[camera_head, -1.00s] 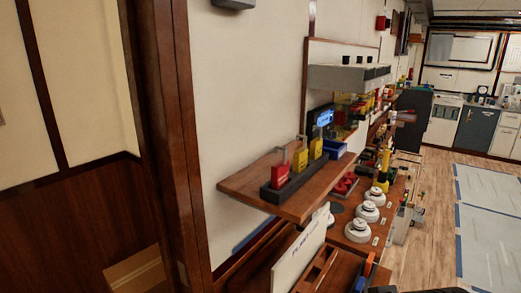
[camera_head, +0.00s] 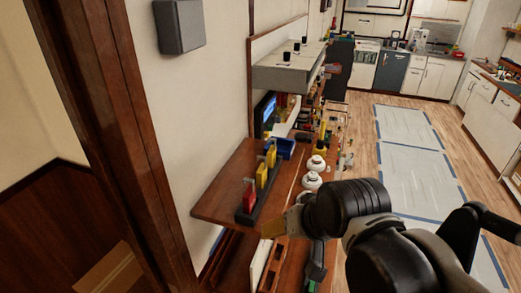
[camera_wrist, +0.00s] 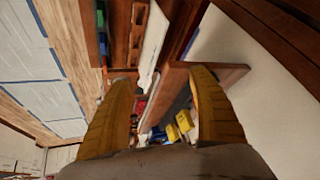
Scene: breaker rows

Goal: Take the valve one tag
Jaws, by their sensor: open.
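No tag that I can read as valve one shows in either view. A red padlock (camera_head: 249,196) and yellow padlocks (camera_head: 262,172) stand upright in a black rack (camera_head: 248,217) on the wooden wall shelf (camera_head: 212,205). In the wrist view yellow padlocks (camera_wrist: 184,122) show beyond my fingers, partly hidden. My gripper (camera_wrist: 160,80) is open and empty, its two yellow fingers spread apart. In the head view its yellow finger (camera_head: 274,228) is just right of the rack, and my arm hides part of the bench.
A white sign board (camera_wrist: 157,38) stands at the bench below the shelf. A blue bin (camera_head: 286,148) sits behind the rack. White round devices (camera_head: 313,180) stand on the bench. A wooden door post (camera_head: 120,150) is at the left. The floor at right is open, with taped sheets (camera_head: 420,165).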

